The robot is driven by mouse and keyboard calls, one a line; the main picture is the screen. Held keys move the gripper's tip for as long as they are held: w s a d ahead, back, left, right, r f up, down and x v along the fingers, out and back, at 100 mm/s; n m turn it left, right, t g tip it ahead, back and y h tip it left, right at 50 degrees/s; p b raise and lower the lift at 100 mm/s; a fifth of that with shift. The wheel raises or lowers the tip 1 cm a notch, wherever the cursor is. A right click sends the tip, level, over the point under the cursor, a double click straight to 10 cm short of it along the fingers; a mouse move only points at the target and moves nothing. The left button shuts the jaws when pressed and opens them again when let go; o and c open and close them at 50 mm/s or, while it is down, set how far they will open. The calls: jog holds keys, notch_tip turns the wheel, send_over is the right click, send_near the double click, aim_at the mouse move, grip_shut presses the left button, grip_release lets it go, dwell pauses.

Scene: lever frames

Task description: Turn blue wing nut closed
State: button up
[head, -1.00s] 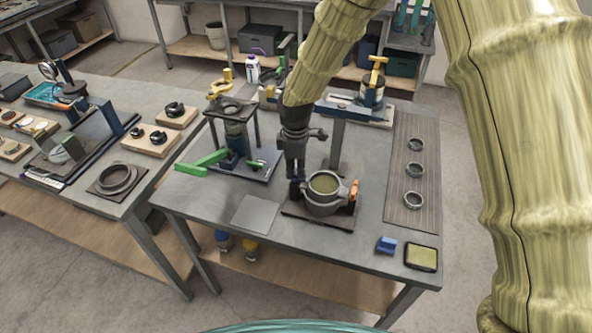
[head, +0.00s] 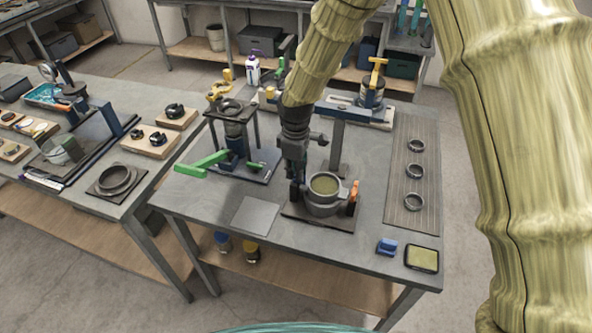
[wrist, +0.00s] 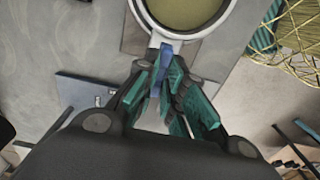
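A round grey pot with a greenish top (head: 324,187) sits on a dark base plate on the middle table, and its rim shows at the top of the wrist view (wrist: 184,35). The blue wing nut (wrist: 161,62) is a narrow blue piece beside the pot's rim. My gripper (wrist: 161,68) points at the pot, its teal fingers drawn close together on both sides of the blue piece. In the head view my gripper (head: 296,192) is at the pot's left side and hides the blue wing nut. An orange wing nut (head: 353,197) stands upright at the pot's right side.
A stand with a green handle (head: 204,164) is to the left. A post with a beam (head: 338,145) rises behind the pot. Rings lie on a ribbed mat (head: 400,212) at right. A blue block (head: 387,246) and a yellow pad (head: 421,259) lie near the front right.

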jog(key=o, duration=0.4)
notch_tip(320, 180, up, 12)
jog(key=shift+r, duration=0.1)
dwell(0.5)
dwell(0.4)
